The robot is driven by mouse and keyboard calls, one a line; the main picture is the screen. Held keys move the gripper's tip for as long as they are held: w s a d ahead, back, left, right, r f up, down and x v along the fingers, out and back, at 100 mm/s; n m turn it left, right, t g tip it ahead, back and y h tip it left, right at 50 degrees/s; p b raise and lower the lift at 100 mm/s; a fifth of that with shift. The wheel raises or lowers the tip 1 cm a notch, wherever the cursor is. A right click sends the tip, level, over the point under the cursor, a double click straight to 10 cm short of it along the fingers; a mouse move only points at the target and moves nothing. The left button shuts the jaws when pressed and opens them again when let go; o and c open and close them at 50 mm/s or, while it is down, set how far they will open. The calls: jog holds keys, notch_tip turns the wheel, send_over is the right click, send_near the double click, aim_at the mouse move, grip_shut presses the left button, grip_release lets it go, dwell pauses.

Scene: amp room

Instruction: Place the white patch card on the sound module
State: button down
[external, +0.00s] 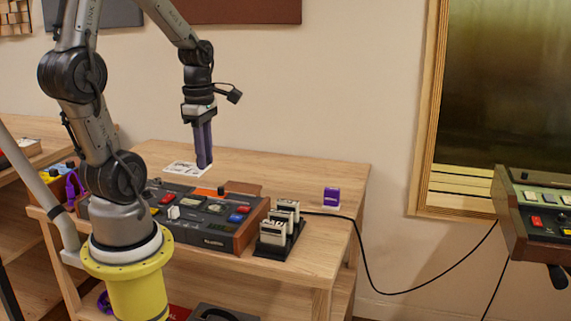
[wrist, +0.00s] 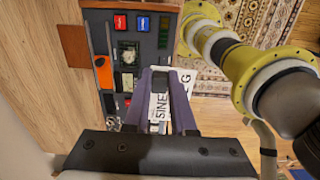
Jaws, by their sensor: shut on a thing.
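The white patch card (external: 186,169) has dark print and lies flat at the tips of my gripper (external: 204,162). My purple fingers point straight down and are shut on the card, which extends to the left of them. In the wrist view the card (wrist: 184,84) shows between and beyond the fingers, with the letters SINE partly readable. The sound module (external: 213,238) is a dark panel with a wooden side and coloured buttons, in front of the card in the external view. It also shows in the wrist view (wrist: 128,36), beyond the fingers. The card's height above the table is unclear.
A black rack (external: 275,250) with several pale blocks stands right of the module. A small purple block (external: 331,197) sits near the table's right edge. A black cable (external: 365,270) hangs off that side. Another control panel (external: 545,210) is at the far right.

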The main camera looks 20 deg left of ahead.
jog(key=w, duration=0.9)
send_over(256, 187)
jog(key=f, duration=1)
jog(key=shift+s+a+f, duration=0.1)
jog(key=shift+s+f, duration=0.15)
jog(key=shift+f, duration=0.1)
jog(key=shift+w+f, duration=0.3)
jog(key=shift+f, duration=1.6)
jog(key=shift+f, duration=0.1)
jog(key=c, duration=0.7)
grip_release()
jog(key=shift+c, duration=0.2)
